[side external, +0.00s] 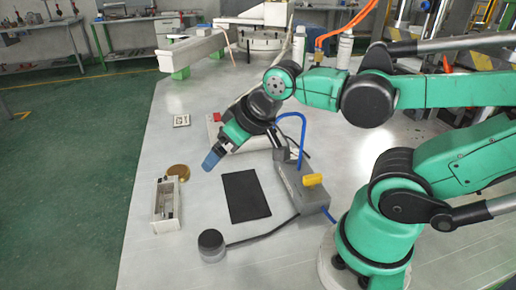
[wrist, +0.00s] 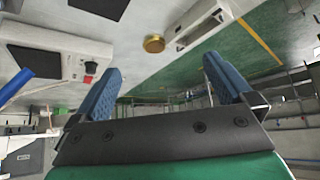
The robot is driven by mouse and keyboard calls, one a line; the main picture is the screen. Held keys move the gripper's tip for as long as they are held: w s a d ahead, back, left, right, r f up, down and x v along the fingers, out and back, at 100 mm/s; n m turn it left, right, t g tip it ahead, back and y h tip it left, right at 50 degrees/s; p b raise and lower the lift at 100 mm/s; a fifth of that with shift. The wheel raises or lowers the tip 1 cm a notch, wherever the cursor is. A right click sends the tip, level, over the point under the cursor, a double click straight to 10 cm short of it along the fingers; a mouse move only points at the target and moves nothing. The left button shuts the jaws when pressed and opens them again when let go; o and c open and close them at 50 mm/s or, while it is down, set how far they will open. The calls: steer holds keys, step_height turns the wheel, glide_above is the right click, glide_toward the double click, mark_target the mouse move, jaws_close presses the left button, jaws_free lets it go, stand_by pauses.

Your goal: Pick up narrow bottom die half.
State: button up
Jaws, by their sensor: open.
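My gripper (side external: 209,161) is in the air above the table, left of the black mat, its blue fingers pointing down and left. In the wrist view my gripper (wrist: 162,78) shows two blue ribbed fingers spread wide with nothing between them. A pale, narrow, box-like piece (side external: 155,215) with a hollow top lies on the table at the left; it also shows at the top of the wrist view (wrist: 188,38), apart from the fingers. A small flat pale plate (side external: 182,120) lies further back. I cannot tell for certain which is the narrow bottom die half.
A brass disc (side external: 178,172) lies behind the box-like piece and also shows in the wrist view (wrist: 154,43). A black mat (side external: 246,196), a grey unit with a yellow knob (side external: 312,180) and a dark round puck (side external: 211,243) are nearby. The table's left front is clear.

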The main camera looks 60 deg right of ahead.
steer(key=m+h, duration=0.6)
steer(key=h, duration=0.1)
glide_toward(163, 208)
steer(key=d, duration=0.1)
steer(key=d+r, duration=0.1)
steer(key=d, duration=0.1)
steer(key=shift+w+d+r, duration=0.3)
steer(key=shift+r, duration=0.05)
steer(key=a+f+m+t+h, duration=0.1)
steer(key=s+a+f+m+t+h, duration=0.1)
steer(key=a, duration=0.1)
steer(key=shift+f, duration=0.3)
steer(key=shift+s+a+f+m+h, duration=0.2)
steer(key=shift+m+h, duration=0.1)
steer(key=shift+m, duration=0.1)
steer(key=shift+d, duration=0.1)
steer(key=shift+x, duration=2.7)
steer(key=shift+w, duration=0.1)
jaws_close()
